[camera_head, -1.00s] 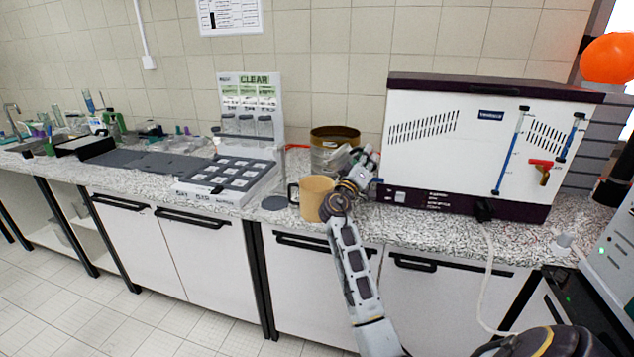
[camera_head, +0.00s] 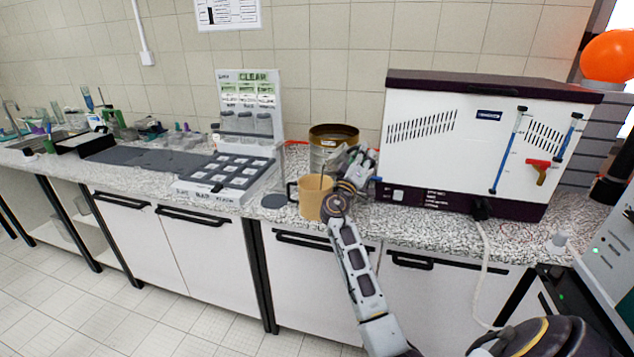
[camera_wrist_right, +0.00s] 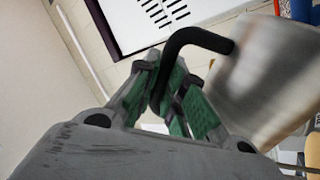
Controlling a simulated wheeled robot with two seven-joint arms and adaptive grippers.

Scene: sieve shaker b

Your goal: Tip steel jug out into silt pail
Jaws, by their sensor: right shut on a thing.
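The steel jug (camera_wrist_right: 268,85) is a grey metal cylinder with a black bent handle. My right gripper (camera_wrist_right: 172,95) is shut on that handle in the wrist view. In the head view the jug (camera_head: 335,161) is tilted, mouth toward the left and down, above a tan pail (camera_head: 312,200) with a dark handle, which I take as the silt pail. A thin dark streak runs down from the jug into the pail's opening. My right gripper (camera_head: 352,176) is to the right of the pail, partly covering the jug. The pail's inside is hidden. My left gripper is out of view.
A brass-rimmed round sieve (camera_head: 334,131) stands right behind the jug. A large white machine (camera_head: 440,150) stands close on the right. A dark grey disc (camera_head: 274,201) and a compartment tray (camera_head: 222,182) lie to the left. The counter's front edge is just before the pail.

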